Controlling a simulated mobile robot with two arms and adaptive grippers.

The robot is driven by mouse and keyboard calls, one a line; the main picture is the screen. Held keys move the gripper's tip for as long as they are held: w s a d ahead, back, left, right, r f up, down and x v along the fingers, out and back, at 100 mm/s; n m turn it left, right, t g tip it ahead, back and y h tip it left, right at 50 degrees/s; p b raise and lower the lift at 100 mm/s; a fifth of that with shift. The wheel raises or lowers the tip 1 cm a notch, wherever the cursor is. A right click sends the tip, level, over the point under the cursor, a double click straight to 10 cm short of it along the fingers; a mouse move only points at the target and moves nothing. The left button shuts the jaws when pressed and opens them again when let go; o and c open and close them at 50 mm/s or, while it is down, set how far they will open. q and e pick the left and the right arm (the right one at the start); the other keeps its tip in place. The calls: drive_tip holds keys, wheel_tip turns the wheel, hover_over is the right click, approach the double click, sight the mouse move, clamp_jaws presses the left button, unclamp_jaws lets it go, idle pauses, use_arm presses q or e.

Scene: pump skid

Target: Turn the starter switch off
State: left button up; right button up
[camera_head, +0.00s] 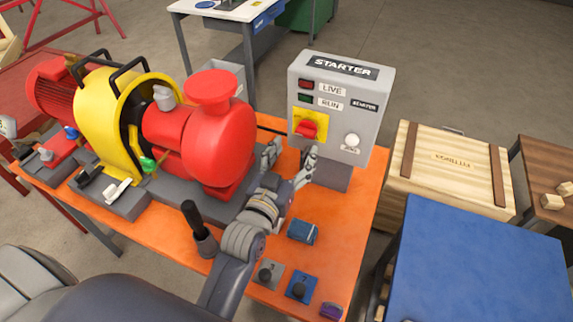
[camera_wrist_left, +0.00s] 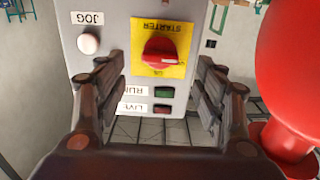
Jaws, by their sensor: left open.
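The grey starter box (camera_head: 345,76) stands at the back right of the orange bench, marked STARTER. Its red rotary switch (camera_head: 306,130) sits on a yellow plate at the lower left of the panel. In the left wrist view the switch (camera_wrist_left: 163,50) is seen upside down, with its knob lying roughly sideways and a white mark at one end. My left gripper (camera_head: 288,160) is open and empty in front of the box, just below the switch. In the left wrist view its fingers (camera_wrist_left: 160,100) stand wide apart on either side of the panel. My right gripper is not in view.
The red and yellow pump set (camera_head: 205,125) stands close to the left of the gripper. A white JOG button (camera_head: 352,140) and two indicators are on the same panel. A wooden crate (camera_head: 450,165) stands right.

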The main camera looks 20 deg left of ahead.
use_arm(q)
drive_tip(key=shift+s+a, duration=0.1)
drive_tip(key=shift+s, duration=2.05)
